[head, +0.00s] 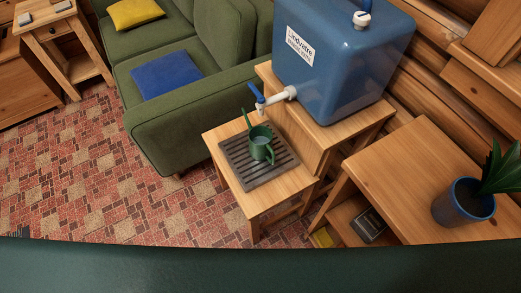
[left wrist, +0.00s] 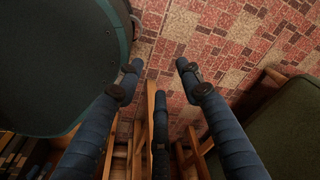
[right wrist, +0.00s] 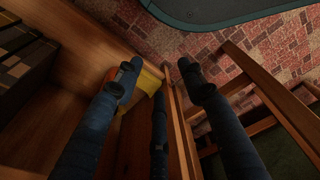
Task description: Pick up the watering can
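The green watering can (head: 261,146) stands upright on a dark slatted tray (head: 237,171) on a small wooden table, below the tap of a blue water container. Neither gripper shows in the head view. In the left wrist view my left gripper (left wrist: 158,68) has its fingers spread, with nothing between them. In the right wrist view my right gripper (right wrist: 160,68) also has its fingers spread and empty. The watering can is not seen in either wrist view.
The blue water container (head: 335,60) stands on a wooden stand, its tap (head: 275,97) reaching over the tray. A green sofa (head: 195,115) is at left. At right, a wooden shelf unit (head: 405,170) holds a potted plant (head: 465,203). Patterned floor (head: 100,190) is clear at left.

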